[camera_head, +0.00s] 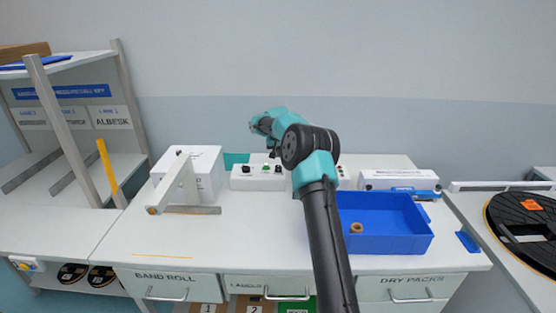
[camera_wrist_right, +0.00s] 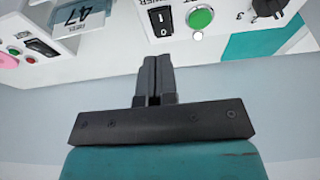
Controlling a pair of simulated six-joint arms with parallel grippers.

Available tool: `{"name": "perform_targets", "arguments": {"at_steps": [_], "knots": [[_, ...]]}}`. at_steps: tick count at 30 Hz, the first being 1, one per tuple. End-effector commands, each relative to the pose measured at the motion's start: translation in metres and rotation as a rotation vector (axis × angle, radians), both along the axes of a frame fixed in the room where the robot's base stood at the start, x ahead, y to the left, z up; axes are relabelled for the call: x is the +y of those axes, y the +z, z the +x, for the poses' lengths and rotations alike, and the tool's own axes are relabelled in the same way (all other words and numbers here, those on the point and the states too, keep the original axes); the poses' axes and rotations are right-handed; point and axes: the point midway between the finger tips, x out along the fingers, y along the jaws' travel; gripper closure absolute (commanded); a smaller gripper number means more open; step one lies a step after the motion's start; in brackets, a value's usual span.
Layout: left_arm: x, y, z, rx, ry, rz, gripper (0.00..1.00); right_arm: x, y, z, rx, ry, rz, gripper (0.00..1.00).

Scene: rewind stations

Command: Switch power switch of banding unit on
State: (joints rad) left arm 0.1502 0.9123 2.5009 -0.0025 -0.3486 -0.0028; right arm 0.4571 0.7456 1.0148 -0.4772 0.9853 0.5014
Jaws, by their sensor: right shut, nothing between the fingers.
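The white control box (camera_head: 258,182), which I take for the banding unit, stands at the back of the bench, with a black knob, a green button (camera_head: 265,168) and a black switch on it. In the right wrist view the black rocker power switch (camera_wrist_right: 160,19) sits beside the green button (camera_wrist_right: 200,19) and a black knob (camera_wrist_right: 268,6). I cannot tell which side of the rocker is pressed. My right gripper (camera_head: 256,122) is shut and empty, above the box in the head view. Its fingertips (camera_wrist_right: 153,58) are close to the rocker, apparently apart from it. My left gripper is out of view.
A unit with a display reading 47 (camera_wrist_right: 82,16) stands beside the box. A white stand with an arm (camera_head: 172,190) is left of it. A blue tray (camera_head: 405,240) holding a small roll (camera_head: 356,228) is at the right. The bench front left is mostly clear.

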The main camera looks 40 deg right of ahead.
Motion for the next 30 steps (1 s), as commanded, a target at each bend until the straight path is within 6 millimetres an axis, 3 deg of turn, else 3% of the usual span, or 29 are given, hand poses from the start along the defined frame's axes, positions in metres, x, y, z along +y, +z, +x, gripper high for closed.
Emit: {"name": "perform_targets", "arguments": {"at_steps": [6, 12, 30], "knots": [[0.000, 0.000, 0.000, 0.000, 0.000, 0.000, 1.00, 0.014, 0.037, -0.013, -0.002, 0.000, -0.001, 1.00], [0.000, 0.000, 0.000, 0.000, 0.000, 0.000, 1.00, 0.021, 0.056, -0.020, 0.000, 0.000, 0.000, 1.00], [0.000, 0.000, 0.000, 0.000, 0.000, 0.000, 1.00, 0.024, 0.058, -0.021, 0.001, 0.003, 0.002, 1.00]]}}
